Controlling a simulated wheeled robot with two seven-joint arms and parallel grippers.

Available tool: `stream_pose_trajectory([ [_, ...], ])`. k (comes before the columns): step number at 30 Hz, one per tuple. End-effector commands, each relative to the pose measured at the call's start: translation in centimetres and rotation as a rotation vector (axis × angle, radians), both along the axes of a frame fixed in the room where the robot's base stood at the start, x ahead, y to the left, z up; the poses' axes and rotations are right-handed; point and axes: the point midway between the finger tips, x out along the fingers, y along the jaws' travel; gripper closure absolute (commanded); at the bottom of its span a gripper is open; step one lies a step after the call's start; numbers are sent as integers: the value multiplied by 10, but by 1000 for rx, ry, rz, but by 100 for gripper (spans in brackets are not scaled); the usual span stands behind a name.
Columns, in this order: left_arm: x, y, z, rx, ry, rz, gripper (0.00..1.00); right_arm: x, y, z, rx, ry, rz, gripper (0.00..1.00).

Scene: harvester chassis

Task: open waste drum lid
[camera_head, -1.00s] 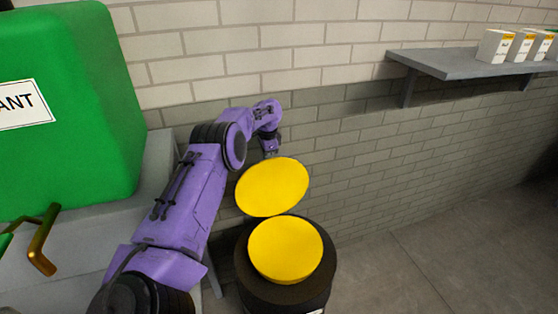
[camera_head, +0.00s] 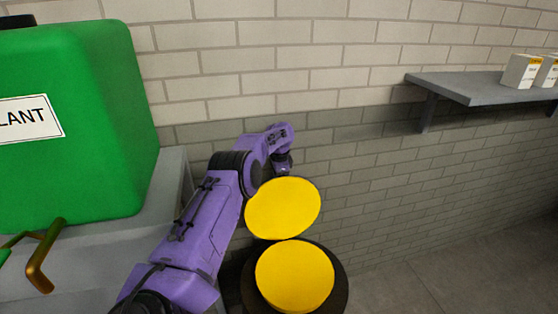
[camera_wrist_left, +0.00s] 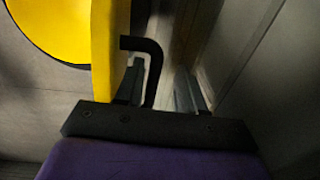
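The waste drum (camera_head: 339,292) is dark and stands at the lower middle of the head view, with a round yellow top surface (camera_head: 295,276). Its yellow round lid (camera_head: 283,208) stands tilted up at the drum's far side, open. My left gripper (camera_head: 283,170) is behind the raised lid, its fingers mostly hidden there. In the left wrist view, the lid (camera_wrist_left: 106,50) shows edge-on with a bent black handle (camera_wrist_left: 152,62). The left gripper's fingers (camera_wrist_left: 165,88) are apart, with the handle between them, nearer the left finger. My right gripper is not in view.
A green tank (camera_head: 75,125) stands on a grey stand at the left, with an orange-brown pipe handle (camera_head: 42,258) in front. A grey wall shelf (camera_head: 480,87) with white boxes (camera_head: 521,71) is at the upper right. A brick wall is close behind the lid; floor right of the drum is clear.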

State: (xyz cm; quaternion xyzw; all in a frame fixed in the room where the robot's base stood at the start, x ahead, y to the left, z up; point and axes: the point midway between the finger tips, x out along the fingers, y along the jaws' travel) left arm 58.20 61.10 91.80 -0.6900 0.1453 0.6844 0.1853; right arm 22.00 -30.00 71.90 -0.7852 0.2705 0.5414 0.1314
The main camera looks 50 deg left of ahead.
Motion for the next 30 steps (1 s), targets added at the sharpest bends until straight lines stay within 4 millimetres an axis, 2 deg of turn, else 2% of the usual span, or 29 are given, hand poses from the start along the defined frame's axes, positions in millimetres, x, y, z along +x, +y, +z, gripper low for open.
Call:
stream_pose_trajectory([
  [8,2,0,7,3,-6,-1,62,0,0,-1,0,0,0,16],
  [11,2,-1,23,3,-9,-1,62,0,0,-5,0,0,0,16],
  [15,1,-2,57,3,-9,-1,62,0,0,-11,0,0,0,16],
  [21,0,-4,97,2,-5,-1,62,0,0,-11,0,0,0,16],
  [24,-1,-5,104,1,-2,-1,62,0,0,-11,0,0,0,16],
  [30,-1,-5,106,1,-2,0,62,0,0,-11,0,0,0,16],
])
